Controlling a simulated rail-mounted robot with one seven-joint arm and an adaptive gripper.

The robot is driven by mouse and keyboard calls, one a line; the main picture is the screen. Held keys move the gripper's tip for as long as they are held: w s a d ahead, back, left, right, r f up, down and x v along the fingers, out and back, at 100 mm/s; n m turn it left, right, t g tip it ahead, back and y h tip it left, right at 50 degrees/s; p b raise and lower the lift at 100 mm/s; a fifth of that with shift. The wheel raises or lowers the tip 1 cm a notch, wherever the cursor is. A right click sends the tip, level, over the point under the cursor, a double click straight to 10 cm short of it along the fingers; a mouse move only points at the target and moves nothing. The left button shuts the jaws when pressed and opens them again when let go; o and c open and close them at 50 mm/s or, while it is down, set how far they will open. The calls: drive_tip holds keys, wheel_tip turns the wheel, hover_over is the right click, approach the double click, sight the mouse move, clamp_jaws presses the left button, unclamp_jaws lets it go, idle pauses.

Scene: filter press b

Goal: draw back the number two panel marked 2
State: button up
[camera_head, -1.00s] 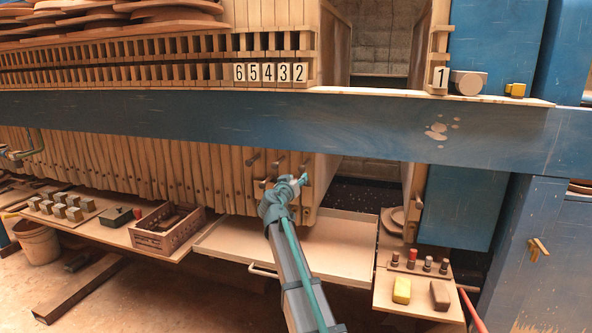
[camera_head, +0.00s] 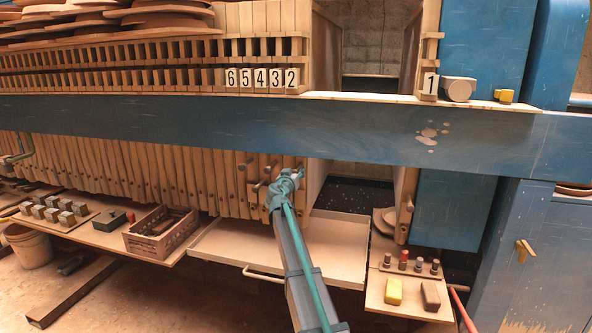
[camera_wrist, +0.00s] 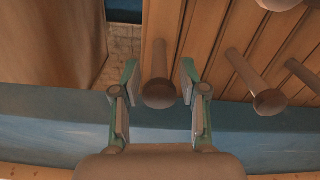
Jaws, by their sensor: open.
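The panel marked 2 (camera_head: 291,78) is the last wooden plate at the right end of the stack, beside the open gap. Its lower part also shows in the wrist view (camera_wrist: 155,30), where a round wooden peg handle (camera_wrist: 160,93) sticks out of it. My gripper (camera_head: 292,174) is below the blue beam, at the pegs on the stack's right end. In the wrist view my gripper (camera_wrist: 159,68) is open, one finger on each side of that peg, with small gaps visible. The fingertips' exact distance from the panel face cannot be told.
Pegs of neighbouring plates (camera_wrist: 268,101) stand close on the right in the wrist view. The blue beam (camera_head: 230,120) runs just above my gripper. The panel marked 1 (camera_head: 430,84) stands across the gap. A pale tray (camera_head: 335,238) lies below.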

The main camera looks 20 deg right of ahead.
drive_tip(key=shift+w+d, duration=0.3)
clamp_jaws()
drive_tip(key=shift+s+f, duration=0.1)
drive_tip(key=shift+f, duration=0.05)
